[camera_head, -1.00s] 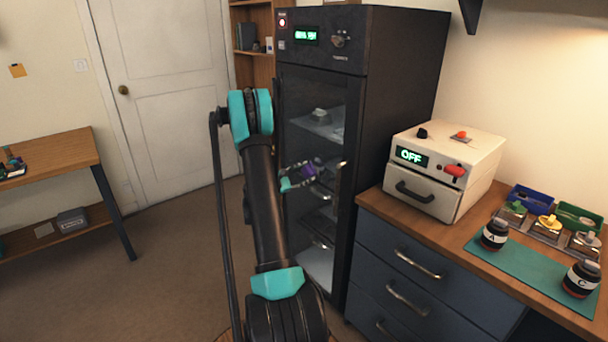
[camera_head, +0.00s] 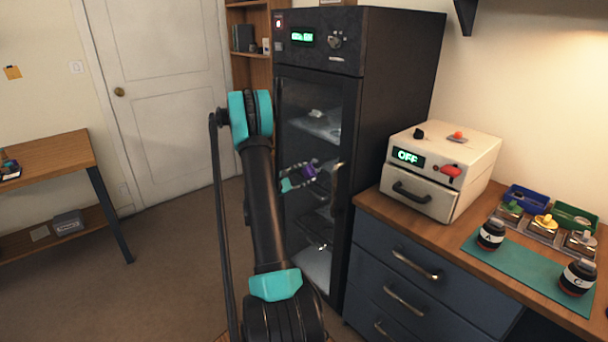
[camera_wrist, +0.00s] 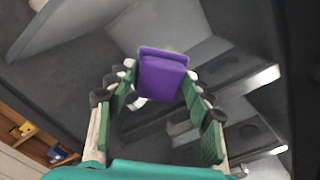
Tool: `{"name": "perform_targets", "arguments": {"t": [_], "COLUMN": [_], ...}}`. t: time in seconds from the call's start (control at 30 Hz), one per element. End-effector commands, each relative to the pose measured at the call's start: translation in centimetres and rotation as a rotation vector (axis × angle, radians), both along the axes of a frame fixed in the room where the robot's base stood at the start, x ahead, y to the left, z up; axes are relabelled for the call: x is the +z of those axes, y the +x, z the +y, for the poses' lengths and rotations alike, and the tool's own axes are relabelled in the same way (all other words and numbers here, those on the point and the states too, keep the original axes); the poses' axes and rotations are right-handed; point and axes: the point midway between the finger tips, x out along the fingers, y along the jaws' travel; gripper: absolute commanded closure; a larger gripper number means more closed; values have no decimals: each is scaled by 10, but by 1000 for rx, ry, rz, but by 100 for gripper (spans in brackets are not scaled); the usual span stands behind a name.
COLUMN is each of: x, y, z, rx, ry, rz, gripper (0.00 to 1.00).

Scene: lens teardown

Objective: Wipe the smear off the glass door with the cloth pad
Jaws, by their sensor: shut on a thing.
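The cloth pad is a small purple block (camera_wrist: 161,78) at the tips of my gripper (camera_wrist: 160,70) in the wrist view. The green-padded fingers are shut on its sides. In the head view, my gripper (camera_head: 300,176) and the purple pad (camera_head: 309,171) are in front of the glass door (camera_head: 293,108) of the tall black cabinet. The door looks closed. Whether the pad touches the glass cannot be told. No smear can be made out clearly; a pale patch (camera_head: 317,114) shows behind or on the glass.
The door's upright handle (camera_head: 335,188) is just right of my gripper. A cream box (camera_head: 441,165) reading OFF stands on the blue-drawer counter at the right, with bottles and trays beyond. A wooden table (camera_head: 45,158) is at the left. The floor between is clear.

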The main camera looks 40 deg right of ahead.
Motion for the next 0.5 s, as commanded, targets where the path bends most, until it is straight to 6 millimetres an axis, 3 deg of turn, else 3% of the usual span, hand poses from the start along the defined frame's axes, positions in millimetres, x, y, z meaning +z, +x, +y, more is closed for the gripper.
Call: {"name": "perform_targets", "arguments": {"t": [0.3,0.5], "x": [0,0], "y": [-26,-33], "z": [-1,-2], "rx": [0,0], "ry": [0,0], "rz": [0,0], "gripper": [72,72]}}
